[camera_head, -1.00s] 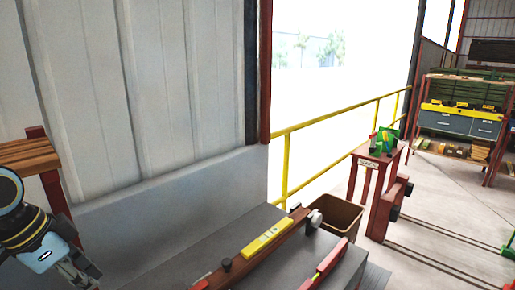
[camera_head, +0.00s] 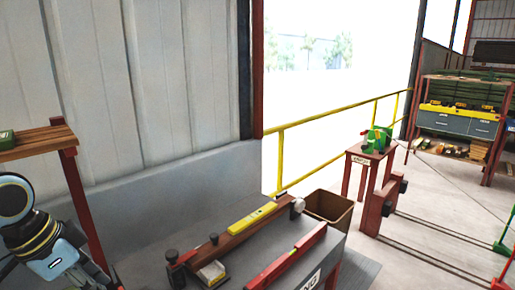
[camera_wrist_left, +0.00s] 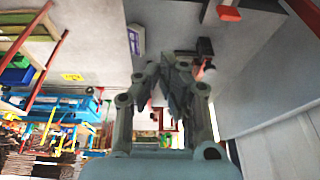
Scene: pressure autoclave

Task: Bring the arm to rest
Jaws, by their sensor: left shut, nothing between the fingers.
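My left arm comes in at the lower left of the head view, beside a grey bench (camera_head: 190,245). Its left gripper (camera_head: 105,283) is partly cut off by the bottom edge of that view. In the left wrist view the gripper's (camera_wrist_left: 178,88) fingers are drawn together and shut, with nothing seen held between them. My right arm and gripper are in neither view.
On the bench lie a brown beam with a yellow block (camera_head: 252,217) on it and a red bar (camera_head: 290,255). A wooden shelf (camera_head: 40,140) with a red post stands close to my left arm. A brown bin (camera_head: 330,208) and yellow railing (camera_head: 325,133) are beyond the bench.

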